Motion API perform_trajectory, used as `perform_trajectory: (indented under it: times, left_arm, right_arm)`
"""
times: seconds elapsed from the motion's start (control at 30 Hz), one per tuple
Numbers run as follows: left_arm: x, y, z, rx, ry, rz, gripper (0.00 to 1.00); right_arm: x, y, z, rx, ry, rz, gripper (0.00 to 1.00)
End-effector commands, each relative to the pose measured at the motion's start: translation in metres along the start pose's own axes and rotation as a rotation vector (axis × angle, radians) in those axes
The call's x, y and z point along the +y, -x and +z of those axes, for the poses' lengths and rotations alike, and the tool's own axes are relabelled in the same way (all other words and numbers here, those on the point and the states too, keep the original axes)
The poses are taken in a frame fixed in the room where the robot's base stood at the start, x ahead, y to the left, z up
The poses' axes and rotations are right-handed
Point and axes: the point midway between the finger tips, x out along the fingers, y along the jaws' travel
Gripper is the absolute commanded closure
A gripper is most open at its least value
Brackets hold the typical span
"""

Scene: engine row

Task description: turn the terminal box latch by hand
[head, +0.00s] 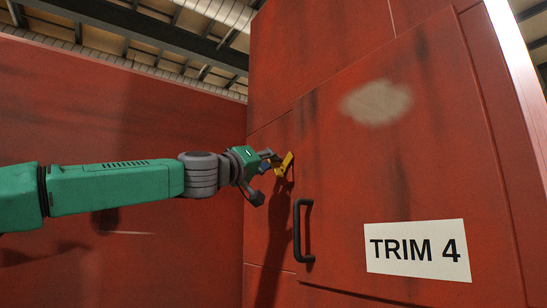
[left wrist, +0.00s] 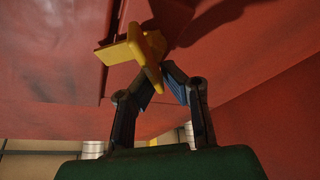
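The yellow latch (head: 286,164) sits on the red cabinet face, left of the door's edge. In the left wrist view the latch (left wrist: 122,50) shows as a plate with an angled handle standing out from the red panel. My left gripper (head: 271,162) reaches it from the left. In the left wrist view the fingertips of my left gripper (left wrist: 158,78) come together on the two sides of the handle's near end and look closed on it. The handle hides part of the left fingertip. My right gripper is in neither view.
A red door with a black pull handle (head: 302,231) and a white "TRIM 4" label (head: 417,250) lies right of the latch. Another red wall (head: 150,90) stands behind my left arm. The space in front of the door looks clear.

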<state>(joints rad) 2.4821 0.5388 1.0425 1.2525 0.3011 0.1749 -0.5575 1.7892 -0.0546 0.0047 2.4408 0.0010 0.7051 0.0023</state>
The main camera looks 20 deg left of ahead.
Motion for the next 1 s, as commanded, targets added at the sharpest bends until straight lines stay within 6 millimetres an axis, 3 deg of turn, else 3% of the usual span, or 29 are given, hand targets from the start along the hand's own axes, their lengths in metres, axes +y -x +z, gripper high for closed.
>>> perform_trajectory:
  times: [0.4,1.0]
  left_arm:
    - [-0.007,0.0,-0.002,0.003,0.364,-0.152,1.0]
    - [-0.02,0.003,0.008,0.003,0.795,-0.331,1.0]
  right_arm:
    - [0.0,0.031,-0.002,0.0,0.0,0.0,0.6]
    - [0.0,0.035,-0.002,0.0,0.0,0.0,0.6]
